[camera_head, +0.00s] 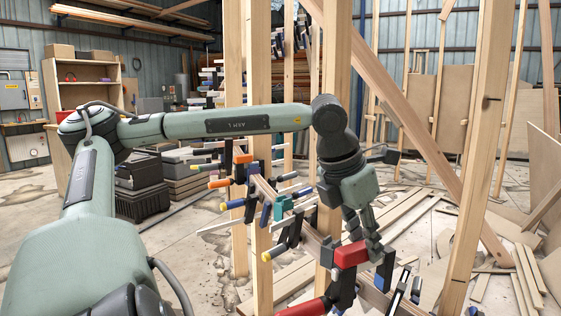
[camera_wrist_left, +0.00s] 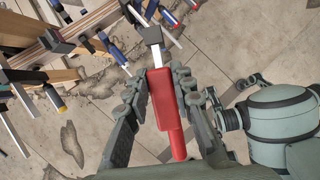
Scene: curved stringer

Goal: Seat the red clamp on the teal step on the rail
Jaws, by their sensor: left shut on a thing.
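My left gripper (camera_head: 370,248) is shut on the red clamp (camera_head: 350,253). In the left wrist view the two fingers (camera_wrist_left: 162,100) flank the clamp's red body (camera_wrist_left: 165,105), and a metal bar runs from it to a dark jaw. The gripper points down, above and beside the front part of the wooden rail (camera_head: 312,240). A small teal block (camera_head: 281,207), seemingly the teal step, is on the rail, left of and farther back than the held clamp. The clamp appears apart from it.
Several clamps with orange, yellow and blue ends crowd the rail. Another red piece (camera_head: 305,308) lies low beside it; whether it belongs to the held clamp is unclear. Upright studs (camera_head: 258,150) stand left and right (camera_head: 482,160). Loose planks (camera_head: 415,225) cover the floor at right.

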